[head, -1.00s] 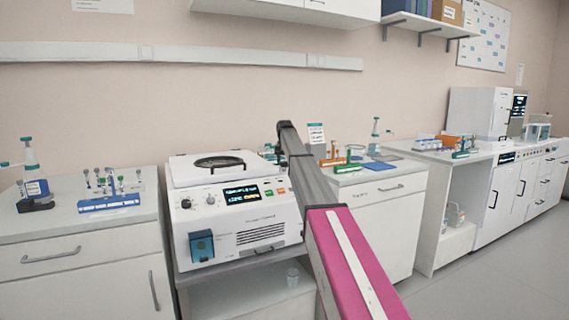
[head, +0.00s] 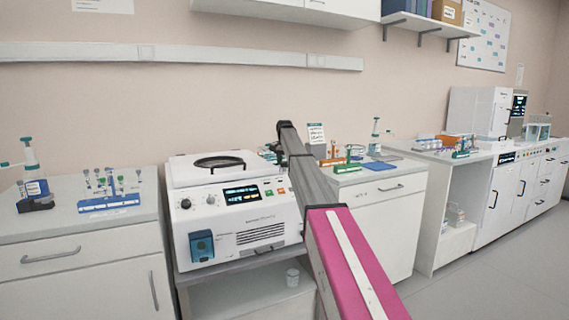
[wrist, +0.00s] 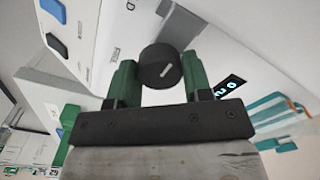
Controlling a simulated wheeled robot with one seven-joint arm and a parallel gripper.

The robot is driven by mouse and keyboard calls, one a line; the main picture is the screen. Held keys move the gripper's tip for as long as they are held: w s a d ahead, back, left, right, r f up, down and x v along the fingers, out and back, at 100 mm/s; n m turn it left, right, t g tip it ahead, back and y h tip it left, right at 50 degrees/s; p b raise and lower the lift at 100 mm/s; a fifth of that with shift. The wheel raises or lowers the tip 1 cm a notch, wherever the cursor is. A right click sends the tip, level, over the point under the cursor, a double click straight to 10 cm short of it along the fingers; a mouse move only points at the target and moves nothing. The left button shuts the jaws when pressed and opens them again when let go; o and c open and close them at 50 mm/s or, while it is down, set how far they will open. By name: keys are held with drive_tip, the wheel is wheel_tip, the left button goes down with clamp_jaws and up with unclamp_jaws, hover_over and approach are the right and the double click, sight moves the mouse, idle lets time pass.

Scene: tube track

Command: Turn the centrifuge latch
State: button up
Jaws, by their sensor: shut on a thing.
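The white centrifuge (head: 222,218) stands on a low bench left of centre in the head view. Its lid with a round dark-rimmed window (head: 219,162) is down. Its front has a small display (head: 241,194), a dark knob (head: 186,203) and a blue fitting (head: 201,245); I cannot tell which part is the latch. In the wrist view, the green fingers of my gripper (wrist: 160,76) are shut on a round black knob (wrist: 158,62) with a white pointer mark, on a white panel. I cannot tell which device it belongs to. My arm hides my gripper in the head view.
The right counter holds a green rack (head: 348,167), an orange rack (head: 333,160) and another teal-topped bottle (head: 375,141).

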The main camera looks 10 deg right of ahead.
sight(285, 162)
drive_tip(key=o, duration=0.9)
drive_tip(key=shift+r, duration=0.15)
wheel_tip(285, 162, up, 10)
drive_tip(key=shift+r, duration=0.25)
